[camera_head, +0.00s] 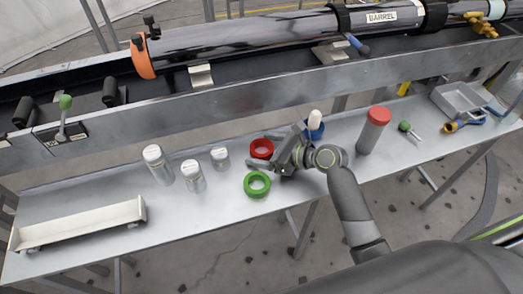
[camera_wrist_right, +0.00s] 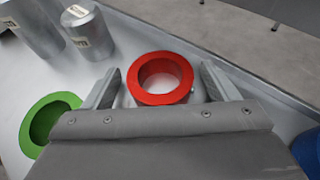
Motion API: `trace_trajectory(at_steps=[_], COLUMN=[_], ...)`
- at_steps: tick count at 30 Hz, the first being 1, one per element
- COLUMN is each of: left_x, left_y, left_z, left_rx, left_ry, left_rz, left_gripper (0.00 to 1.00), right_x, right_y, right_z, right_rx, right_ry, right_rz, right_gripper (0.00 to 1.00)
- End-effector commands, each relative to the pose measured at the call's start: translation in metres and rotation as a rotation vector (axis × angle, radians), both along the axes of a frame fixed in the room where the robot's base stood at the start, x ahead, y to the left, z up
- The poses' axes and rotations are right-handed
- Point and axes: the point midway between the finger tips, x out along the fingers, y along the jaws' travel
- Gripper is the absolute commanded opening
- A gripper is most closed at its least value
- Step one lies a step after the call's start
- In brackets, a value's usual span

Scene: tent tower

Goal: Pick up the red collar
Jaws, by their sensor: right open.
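The red collar (camera_head: 262,156) is a thick flanged ring lying on the grey bench, hole facing up. It also shows in the right wrist view (camera_wrist_right: 160,98). My right gripper (camera_head: 278,155) is open, just right of the collar in the head view. In the right wrist view its two fingers stand to the left and right of the collar, with small gaps showing on both sides. The collar's lower edge is close to the gripper's palm in that view. Whether the fingers reach down to the bench is unclear. My left gripper is not in view.
A green ring (camera_head: 257,192) lies beside the red collar, near the bench's front edge. Several metal cylinders (camera_head: 193,178) stand to the left. A white-topped blue object (camera_head: 315,120) and a red-capped cylinder (camera_head: 372,132) stand to the right. The long barrel (camera_head: 240,35) runs behind.

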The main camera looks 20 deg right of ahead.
Motion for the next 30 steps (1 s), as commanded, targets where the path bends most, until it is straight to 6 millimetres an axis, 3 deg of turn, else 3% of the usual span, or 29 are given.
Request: trace_trajectory(at_steps=[6, 18, 25, 30], left_x=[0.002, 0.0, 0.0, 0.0], left_y=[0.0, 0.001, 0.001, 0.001], left_z=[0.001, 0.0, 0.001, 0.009], left_rx=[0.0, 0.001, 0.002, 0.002], left_ry=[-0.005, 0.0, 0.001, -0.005], left_rz=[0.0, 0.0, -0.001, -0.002], left_gripper=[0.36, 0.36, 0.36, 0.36], right_x=[0.0, 0.0, 0.0, 0.001], right_y=[0.0, 0.0, 0.0, 0.0], right_z=[0.0, 0.0, 0.003, 0.026], right_rx=[-0.001, 0.0, -0.001, -0.002], right_ry=[0.001, 0.0, -0.001, -0.004], right_rz=[0.0, 0.0, 0.0, 0.001], right_gripper=[0.81, 0.3, 0.3, 0.3])
